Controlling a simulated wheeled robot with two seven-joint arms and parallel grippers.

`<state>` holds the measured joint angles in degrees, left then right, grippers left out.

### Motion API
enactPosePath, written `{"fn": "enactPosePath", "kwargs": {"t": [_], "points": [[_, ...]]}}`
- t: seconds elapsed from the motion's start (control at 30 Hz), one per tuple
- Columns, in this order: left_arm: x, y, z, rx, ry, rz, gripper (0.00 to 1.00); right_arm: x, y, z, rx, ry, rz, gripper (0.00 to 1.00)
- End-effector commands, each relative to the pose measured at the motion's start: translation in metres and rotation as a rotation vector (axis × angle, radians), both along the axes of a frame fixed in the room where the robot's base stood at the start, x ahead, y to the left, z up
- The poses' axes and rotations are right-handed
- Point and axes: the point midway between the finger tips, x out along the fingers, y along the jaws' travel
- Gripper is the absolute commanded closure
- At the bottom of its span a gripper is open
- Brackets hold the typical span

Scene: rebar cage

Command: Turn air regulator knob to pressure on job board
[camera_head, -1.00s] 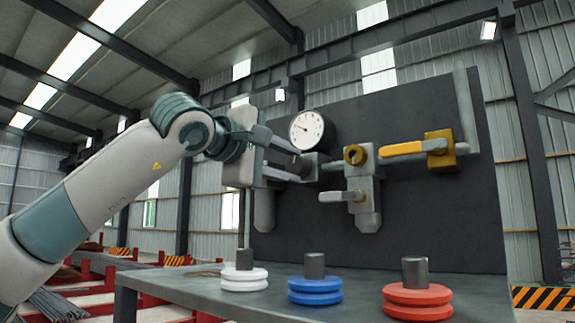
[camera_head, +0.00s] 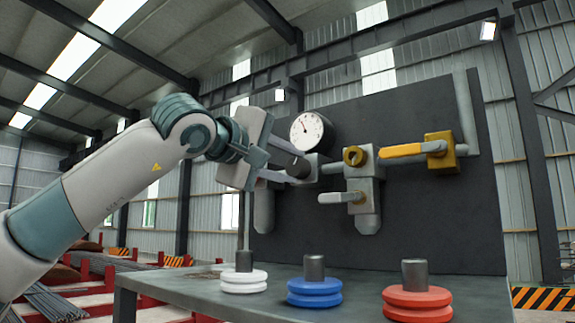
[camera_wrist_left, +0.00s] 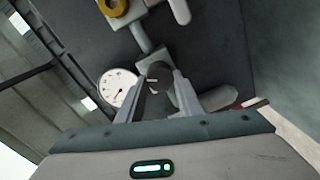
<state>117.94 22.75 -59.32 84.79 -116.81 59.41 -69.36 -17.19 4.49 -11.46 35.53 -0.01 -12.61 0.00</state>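The dark round regulator knob (camera_head: 298,168) sticks out from the grey regulator body at the left of the pipework on the job board (camera_head: 440,210). My left gripper (camera_head: 285,163) comes in from the left, rolled over at a tilt, with its fingers on both sides of the knob. In the left wrist view the knob (camera_wrist_left: 158,84) sits between the two fingers, which appear closed on it. The white round gauge (camera_head: 307,129) is just above the knob. Its needle points up and slightly left. My right gripper is not in view.
White (camera_head: 244,281), blue (camera_head: 314,292) and red (camera_head: 417,303) ringed pieces stand on the bench below.

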Motion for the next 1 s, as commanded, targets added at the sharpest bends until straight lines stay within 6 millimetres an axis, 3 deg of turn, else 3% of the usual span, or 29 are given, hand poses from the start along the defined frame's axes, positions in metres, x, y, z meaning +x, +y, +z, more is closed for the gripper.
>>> {"fn": "enactPosePath", "kwargs": {"t": [0.03, 0.1, 0.57, 0.77, 1.0], "points": [[0.0, -0.001, -0.002, 0.002, 0.003, -0.001, 0.58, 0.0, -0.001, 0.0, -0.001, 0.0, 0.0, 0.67], [0.0, -0.001, -0.002, 0.002, 0.003, -0.001, 0.48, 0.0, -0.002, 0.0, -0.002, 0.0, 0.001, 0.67], [-0.005, 0.004, -0.002, 0.0, 0.001, 0.0, 0.48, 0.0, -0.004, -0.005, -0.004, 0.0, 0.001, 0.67], [-0.024, 0.016, -0.002, 0.0, -0.002, 0.001, 0.48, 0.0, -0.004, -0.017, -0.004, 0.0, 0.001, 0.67], [-0.061, 0.043, -0.001, -0.001, -0.002, 0.0, 0.48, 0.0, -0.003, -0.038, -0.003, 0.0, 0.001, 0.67]]}}
